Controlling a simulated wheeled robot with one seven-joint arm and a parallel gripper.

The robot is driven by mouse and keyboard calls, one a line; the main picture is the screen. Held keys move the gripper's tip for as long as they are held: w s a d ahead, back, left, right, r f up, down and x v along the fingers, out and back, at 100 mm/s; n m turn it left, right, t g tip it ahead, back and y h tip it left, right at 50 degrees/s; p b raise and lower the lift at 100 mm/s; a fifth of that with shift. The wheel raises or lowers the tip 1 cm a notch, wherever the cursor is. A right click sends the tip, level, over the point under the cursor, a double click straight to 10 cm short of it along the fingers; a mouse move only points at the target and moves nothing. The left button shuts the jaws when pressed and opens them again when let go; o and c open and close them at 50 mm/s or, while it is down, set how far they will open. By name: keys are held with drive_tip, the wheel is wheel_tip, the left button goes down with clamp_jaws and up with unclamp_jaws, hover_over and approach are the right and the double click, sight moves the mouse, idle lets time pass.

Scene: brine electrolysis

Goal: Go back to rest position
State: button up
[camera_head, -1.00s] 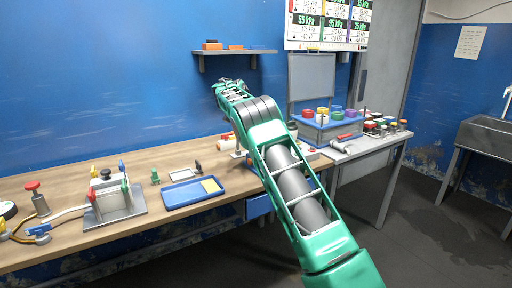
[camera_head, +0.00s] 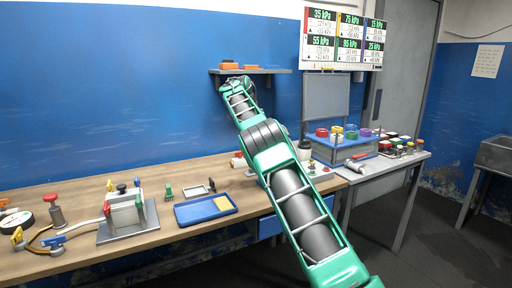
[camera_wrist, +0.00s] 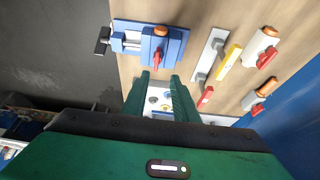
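My green arm stretches away over the workbench (camera_head: 90,187) in the head view. Its far end with my gripper is small there, just under the wall shelf (camera_head: 262,71). In the wrist view my gripper (camera_wrist: 165,80) points down over the bench. Its two green fingers are apart. A pale panel with small round parts (camera_wrist: 160,100) shows in the gap, on the bench below, and nothing appears held.
A blue vise-like device (camera_wrist: 150,45) and red-handled valves (camera_wrist: 262,48) lie below. The electrolysis cell (camera_head: 124,212) and blue tray (camera_head: 190,214) stand left on the bench. A side table (camera_head: 378,166) with coloured containers is right.

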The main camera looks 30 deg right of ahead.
drive_tip(key=s+d+r+n+y, duration=0.1)
drive_tip(key=s+d+r, duration=0.3)
drive_tip(key=s+d, duration=0.5)
drive_tip(key=s+n+y, duration=0.2)
drive_tip(key=s+n, duration=0.1)
drive_tip(key=s, duration=1.5)
drive_tip(key=s+a+f+n, duration=0.2)
drive_tip(key=s+a+f, duration=0.2)
drive_tip(key=s, duration=0.7)
drive_tip(key=s+a+f+n+y, duration=0.1)
drive_tip(key=s+a+f+n, duration=0.2)
drive_tip(key=s, duration=0.8)
drive_tip(key=s+a+f+n, duration=0.2)
drive_tip(key=s+a+f, duration=0.5)
drive_tip(key=s, duration=0.4)
drive_tip(key=shift+a+f+y, duration=0.25)
drive_tip(key=shift+a+y, duration=0.15)
drive_tip(key=shift+a, duration=0.5)
drive_tip(key=shift+w+f, duration=0.25)
drive_tip(key=shift+w, duration=0.3)
